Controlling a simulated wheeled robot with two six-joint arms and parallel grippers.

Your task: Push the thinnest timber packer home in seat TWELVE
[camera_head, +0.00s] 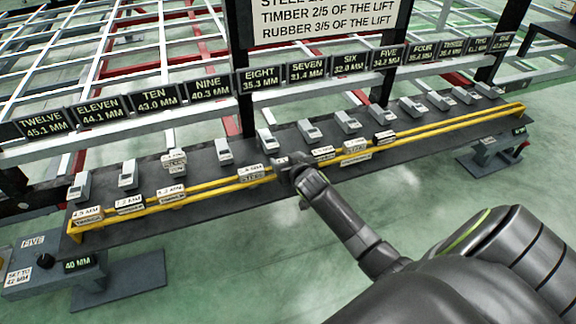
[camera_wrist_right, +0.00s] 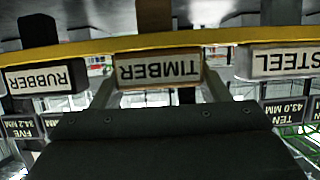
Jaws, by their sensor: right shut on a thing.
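My right gripper (camera_head: 286,166) is at the yellow rail rack, near the middle of the bench. In the right wrist view the right gripper (camera_wrist_right: 160,88) is shut on a timber packer (camera_wrist_right: 160,68), whose TIMBER label appears upside down. The packer is still at the rail; its thickness label is not readable. In the head view the gripper hides this packer. Seat TWELVE's sign (camera_head: 45,122) reads 45.1 MM at the far left, with a grey seat block (camera_head: 80,186) below it. My left gripper is not in view.
A steel packer (camera_wrist_right: 285,62) and a rubber packer (camera_wrist_right: 45,78) flank the held one. Several labelled packers line the yellow rail (camera_head: 215,185). A white-labelled piece (camera_head: 174,160) sits at seat TEN. Grey seat blocks stand in a row behind the rail.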

